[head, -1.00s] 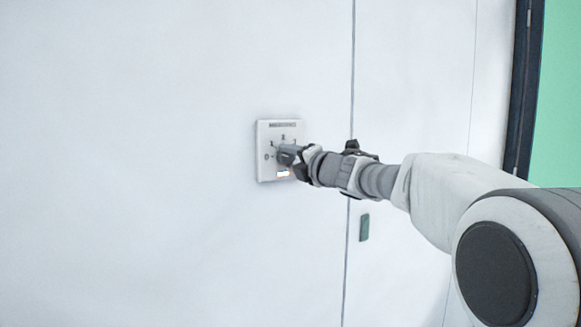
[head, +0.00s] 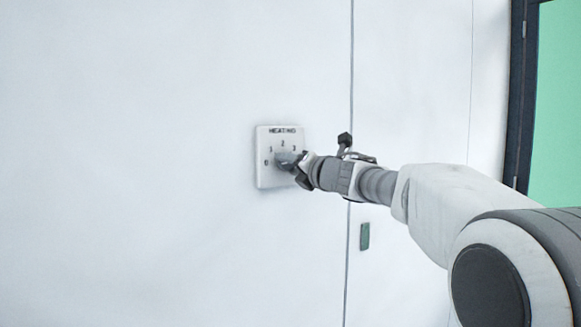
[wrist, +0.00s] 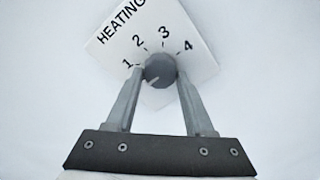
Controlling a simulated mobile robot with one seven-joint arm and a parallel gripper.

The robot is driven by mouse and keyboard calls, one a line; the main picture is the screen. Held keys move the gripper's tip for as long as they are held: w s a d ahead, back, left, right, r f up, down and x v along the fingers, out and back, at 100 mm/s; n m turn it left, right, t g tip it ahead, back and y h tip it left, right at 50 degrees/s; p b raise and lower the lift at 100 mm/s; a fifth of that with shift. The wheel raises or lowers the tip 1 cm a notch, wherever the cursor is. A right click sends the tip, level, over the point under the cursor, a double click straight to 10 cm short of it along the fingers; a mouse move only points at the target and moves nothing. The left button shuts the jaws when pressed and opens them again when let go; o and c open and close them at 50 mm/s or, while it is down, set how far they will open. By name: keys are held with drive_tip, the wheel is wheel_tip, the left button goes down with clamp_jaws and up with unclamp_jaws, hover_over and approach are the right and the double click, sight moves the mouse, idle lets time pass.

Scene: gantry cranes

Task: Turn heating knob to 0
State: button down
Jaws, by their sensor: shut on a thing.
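The white square heating panel (head: 265,178) is on the white wall, with the word HEATING and numbers around a round grey knob (head: 281,158). In the head view, 0, 1, 2 and 3 show; my gripper hides the right side. In the wrist view the panel (wrist: 203,62) appears tilted, with 1 to 4 readable around the knob (wrist: 159,68). A light mark on the knob points to the lower left, below the 1. The 0 is not visible there. My gripper (wrist: 159,74) is shut on the knob, one finger on each side.
A small green plate (head: 365,236) is on the wall below my arm, right of a vertical seam (head: 349,90). A dark-framed green panel (head: 560,100) stands at the far right. The wall left of the panel is bare.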

drive_tip(key=shift+c, duration=1.4)
unclamp_jaws()
drive_tip(key=v, duration=1.7)
drive_tip(key=shift+s+d, duration=0.2)
